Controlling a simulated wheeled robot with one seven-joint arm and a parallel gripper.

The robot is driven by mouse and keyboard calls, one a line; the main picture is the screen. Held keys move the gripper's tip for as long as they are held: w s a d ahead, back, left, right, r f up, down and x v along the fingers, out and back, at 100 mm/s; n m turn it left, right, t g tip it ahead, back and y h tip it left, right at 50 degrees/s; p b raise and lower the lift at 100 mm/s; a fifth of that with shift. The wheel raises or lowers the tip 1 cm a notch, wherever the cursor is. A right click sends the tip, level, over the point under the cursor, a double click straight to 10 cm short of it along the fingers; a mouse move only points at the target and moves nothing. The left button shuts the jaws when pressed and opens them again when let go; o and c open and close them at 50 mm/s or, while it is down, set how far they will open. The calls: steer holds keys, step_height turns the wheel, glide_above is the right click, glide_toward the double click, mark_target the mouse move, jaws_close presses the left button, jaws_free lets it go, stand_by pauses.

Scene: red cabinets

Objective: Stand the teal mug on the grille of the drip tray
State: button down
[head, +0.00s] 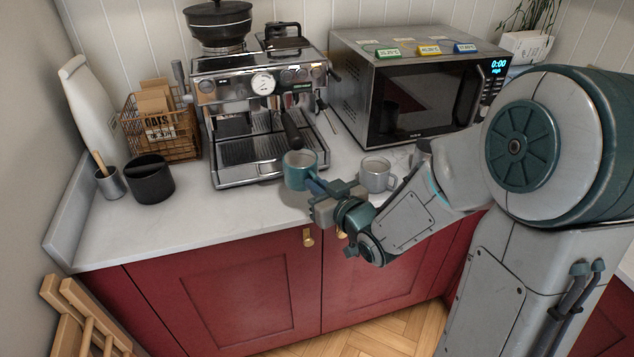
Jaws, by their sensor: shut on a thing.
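The teal mug (299,168) is upright in the head view, near the front right corner of the espresso machine. My gripper (314,184) is shut on the mug from the front right side. The mug appears to be held above the counter. The drip tray (230,180) is at the base of the espresso machine, with its dark grille (240,152) on top. The mug overlaps the right front edge of the tray in this view; I cannot tell the exact gap. The fingertips are partly hidden by the mug.
A grey mug (376,174) stands on the counter just right of my gripper. A microwave (420,90) stands at the right. Clear counter (230,215) lies in front of the tray.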

steer(key=shift+w+b, duration=0.1)
steer(key=shift+b, duration=0.2)
steer(key=shift+w+a+f+b, duration=0.15)
steer(key=shift+w+a+b, duration=0.15)
steer(key=shift+w, duration=0.5)
steer(key=shift+w+a+f+b, duration=0.2)
steer(key=shift+w+b, duration=0.2)
steer(key=shift+w, duration=0.4)
steer(key=shift+w+a+f+b, duration=0.2)
steer(key=shift+w+b, duration=0.15)
steer(key=shift+w, duration=0.45)
steer(key=shift+w+a+r+b, duration=0.1)
steer(key=shift+w+a+b, duration=0.45)
steer(key=shift+w, duration=1.8)
steer(key=shift+w+a+b, duration=0.3)
steer(key=shift+w+a, duration=0.5)
steer(key=shift+w, duration=1.6)
steer(key=shift+w+a+r+b, duration=0.1)
steer(key=shift+w+a+b, duration=0.45)
steer(key=shift+w, duration=1.8)
steer(key=shift+a, duration=0.1)
steer(key=shift+f, duration=0.2)
steer(key=c, duration=1.5)
jaws_free()
steer(key=shift+s, duration=0.1)
